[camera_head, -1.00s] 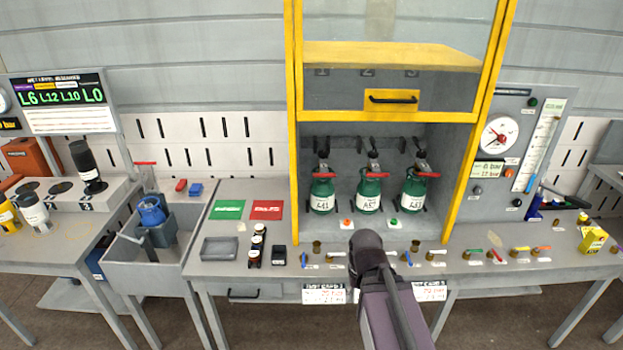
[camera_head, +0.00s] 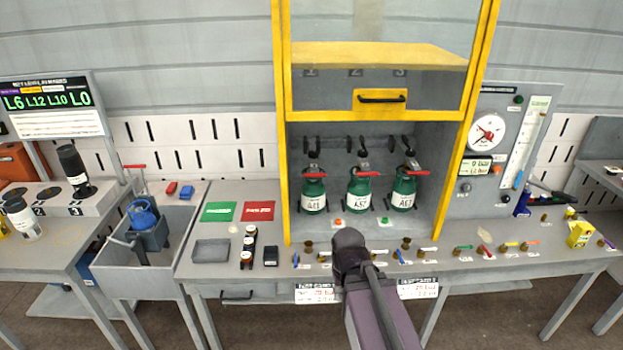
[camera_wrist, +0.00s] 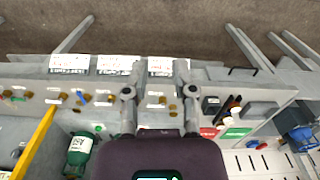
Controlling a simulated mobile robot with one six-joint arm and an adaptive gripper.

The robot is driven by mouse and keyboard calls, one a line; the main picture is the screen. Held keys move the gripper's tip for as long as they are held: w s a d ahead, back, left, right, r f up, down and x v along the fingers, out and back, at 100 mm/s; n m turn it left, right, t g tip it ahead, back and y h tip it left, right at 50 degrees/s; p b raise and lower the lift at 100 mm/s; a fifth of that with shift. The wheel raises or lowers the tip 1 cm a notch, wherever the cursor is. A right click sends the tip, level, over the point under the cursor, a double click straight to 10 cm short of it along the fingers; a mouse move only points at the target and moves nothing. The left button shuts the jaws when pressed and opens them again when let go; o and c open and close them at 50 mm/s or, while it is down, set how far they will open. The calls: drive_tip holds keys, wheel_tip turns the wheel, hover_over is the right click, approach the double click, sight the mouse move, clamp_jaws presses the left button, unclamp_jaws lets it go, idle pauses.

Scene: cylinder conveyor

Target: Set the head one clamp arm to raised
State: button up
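Three green cylinders stand side by side in the yellow-framed booth; the leftmost (camera_head: 313,195) is under the number 1. A black clamp arm (camera_head: 311,145) sits above its red-handled valve, against the back wall; I cannot tell whether it is raised or lowered. Similar black arms show above the middle cylinder (camera_head: 359,193) and the right cylinder (camera_head: 404,192). My gripper (camera_head: 350,245) is in front of the booth, over the bench's front part, apart from the cylinders. In the wrist view, its two fingers (camera_wrist: 158,68) are spread with nothing between them.
The yellow-framed glass door (camera_head: 381,97) is up above the cylinders, leaving the booth front open. Small coloured valves line the bench (camera_head: 220,275) front. A gauge panel (camera_head: 488,133) stands right of the booth; a grey sink (camera_head: 150,255) is at left.

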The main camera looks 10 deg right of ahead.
drive_tip(key=shift+w+f, duration=0.15)
drive_tip(key=shift+w, duration=0.05)
clamp_jaws()
drive_tip(key=w+d+f+n+t+h+b, duration=0.1)
drive_tip(key=w+d+n+t+h+b, duration=0.2)
drive_tip(key=w, duration=0.4)
drive_tip(key=w+d+f+n+t+h+b, duration=0.15)
drive_tip(key=w+n+b, duration=0.25)
drive_tip(key=w, duration=0.4)
drive_tip(key=w+d+n+t+h+b, duration=0.2)
drive_tip(key=w+n+t+h+b, duration=0.15)
drive_tip(key=w, duration=0.35)
drive_tip(key=w+a+n+t+y+b, duration=0.2)
drive_tip(key=w+a+n+t+b, duration=0.3)
drive_tip(key=n, duration=0.6)
drive_tip(key=w+a+r+n+t+y+b, duration=0.1)
drive_tip(key=w+a+n+t+y+b, duration=0.2)
drive_tip(key=w+a+n+t+b, duration=0.2)
drive_tip(key=shift+w+a+n, duration=1.9)
drive_tip(key=shift+w+n, duration=0.95)
drive_tip(key=shift+w, duration=0.95)
